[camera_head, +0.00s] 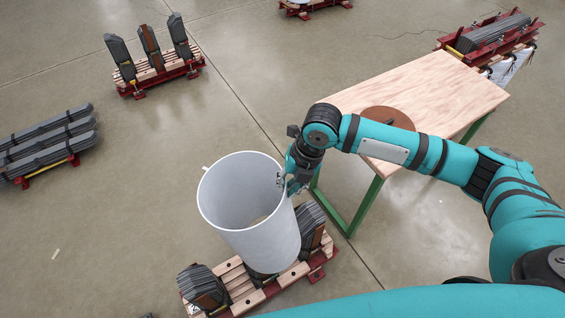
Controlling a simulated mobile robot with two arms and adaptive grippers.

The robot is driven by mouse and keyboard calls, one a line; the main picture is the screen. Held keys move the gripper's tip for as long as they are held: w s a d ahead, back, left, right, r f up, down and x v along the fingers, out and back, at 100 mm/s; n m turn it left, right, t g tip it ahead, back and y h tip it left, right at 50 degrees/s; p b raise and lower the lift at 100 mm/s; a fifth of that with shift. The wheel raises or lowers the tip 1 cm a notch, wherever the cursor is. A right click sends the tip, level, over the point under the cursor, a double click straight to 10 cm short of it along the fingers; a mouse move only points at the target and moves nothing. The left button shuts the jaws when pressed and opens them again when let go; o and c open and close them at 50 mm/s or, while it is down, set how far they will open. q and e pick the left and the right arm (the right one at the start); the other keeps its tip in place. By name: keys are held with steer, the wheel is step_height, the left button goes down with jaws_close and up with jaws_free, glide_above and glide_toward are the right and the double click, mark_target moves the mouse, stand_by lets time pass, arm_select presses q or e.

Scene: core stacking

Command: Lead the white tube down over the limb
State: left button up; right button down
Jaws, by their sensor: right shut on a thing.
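The white tube (262,240) is a wide, open cylinder, nearly upright with its open top towards me. My right gripper (284,181) is shut on the tube's wall at the right side of its rim. The tube stands above the middle of a near pallet (238,284), between a left limb (204,288) and a right limb (311,224) of dark stacked plates. The tube hides most of the middle; a dark piece (262,279) shows just below its lower edge. How far the tube is down around a middle limb I cannot tell. My left gripper is not in view.
A wooden table (445,92) with green legs and a brown disc (388,117) stands at the right, under my right arm. A similar pallet with three limbs (150,46) stands far left. Plate stacks (48,140) lie at the left edge. The floor left of the tube is clear.

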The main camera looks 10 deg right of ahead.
steer(key=shift+w+r, duration=0.1)
steer(key=shift+w, duration=0.35)
steer(key=shift+s+r, duration=0.2)
steer(key=shift+s, duration=0.25)
steer(key=shift+w+d+r+y, duration=0.1)
steer(key=shift+w+r+y, duration=0.1)
steer(key=shift+y, duration=0.7)
steer(key=shift+s+f+b, duration=0.1)
steer(key=shift+f+b, duration=0.35)
steer(key=shift+f, duration=0.3)
steer(key=shift+f+b, duration=0.4)
steer(key=shift+f, duration=0.15)
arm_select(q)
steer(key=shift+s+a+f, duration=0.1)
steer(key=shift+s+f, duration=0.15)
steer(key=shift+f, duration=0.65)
arm_select(e)
steer(key=shift+f, duration=0.1)
